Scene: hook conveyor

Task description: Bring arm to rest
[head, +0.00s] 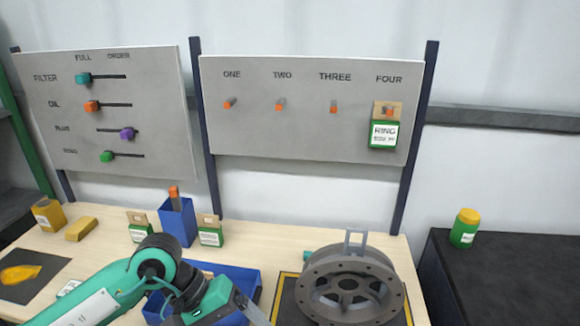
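My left arm comes in at the bottom left, with teal links and black joints. Its gripper (256,313) is at the bottom edge, in front of the blue tray (252,279) and left of the grey wheel-like part (350,286). Only a grey piece of the gripper shows, and the rest is cut off or hidden, so I cannot tell whether it is open or shut. My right arm and gripper are not in view.
A green-and-tan RING tag (383,134) hangs at peg FOUR; the other pegs are bare. The slider board (110,112) stands left. A blue bin (177,222), two green-and-tan tags (210,231) and yellow blocks (81,229) are on the table. A yellow-capped jar (464,228) stands right.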

